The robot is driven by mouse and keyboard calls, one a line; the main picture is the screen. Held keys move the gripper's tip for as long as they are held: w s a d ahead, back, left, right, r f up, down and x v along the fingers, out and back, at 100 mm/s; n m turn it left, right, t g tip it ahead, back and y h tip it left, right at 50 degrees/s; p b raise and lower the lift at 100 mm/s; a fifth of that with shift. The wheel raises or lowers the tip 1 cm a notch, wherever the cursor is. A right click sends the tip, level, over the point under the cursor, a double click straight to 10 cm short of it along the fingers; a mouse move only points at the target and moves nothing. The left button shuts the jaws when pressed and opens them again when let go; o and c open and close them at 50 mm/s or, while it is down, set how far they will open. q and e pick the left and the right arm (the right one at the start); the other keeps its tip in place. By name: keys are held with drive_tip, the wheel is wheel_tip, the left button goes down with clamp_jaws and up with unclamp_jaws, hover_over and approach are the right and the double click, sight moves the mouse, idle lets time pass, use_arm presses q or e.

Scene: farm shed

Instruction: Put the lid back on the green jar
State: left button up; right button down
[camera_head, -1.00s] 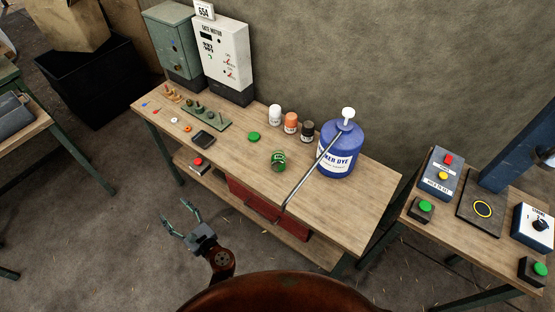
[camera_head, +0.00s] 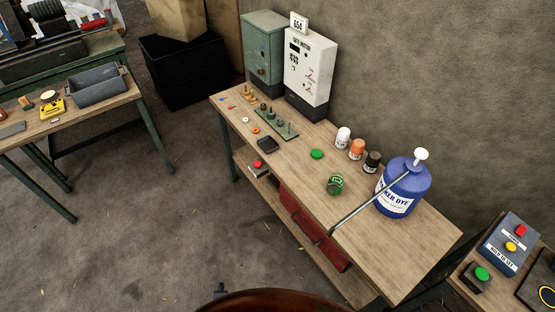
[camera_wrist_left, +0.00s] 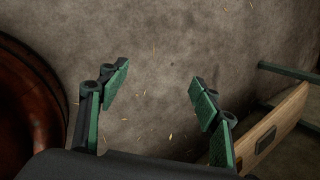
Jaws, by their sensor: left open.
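The green jar (camera_head: 335,184) stands on the wooden workbench, left of the blue dye jug. My left gripper (camera_wrist_left: 158,105) is open and empty over the bare floor in the left wrist view. In the head view only a small dark part of that arm shows at the bottom edge, and its fingers are out of sight. My right gripper is not in view.
The blue dye jug (camera_head: 404,188) has a long spout reaching over the bench front. White (camera_head: 343,138), orange (camera_head: 357,149) and dark (camera_head: 372,162) small jars stand behind. The bench's front right is clear.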

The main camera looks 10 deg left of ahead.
use_arm(q)
drive_tip(key=s+f+n+g+h, duration=0.1)
drive_tip(key=s+f+n, duration=0.2)
drive_tip(key=s, duration=0.6)
drive_tip(key=s+f+n+g+h, duration=0.1)
drive_tip(key=s+f+n, duration=0.3)
drive_tip(key=s, duration=0.6)
drive_tip(key=s+a+f+n+g+h, duration=0.1)
drive_tip(key=s+f+n, duration=0.3)
drive_tip(key=s+n, duration=0.3)
drive_tip(key=shift+s+f, duration=0.25)
drive_tip(key=shift+s, duration=0.9)
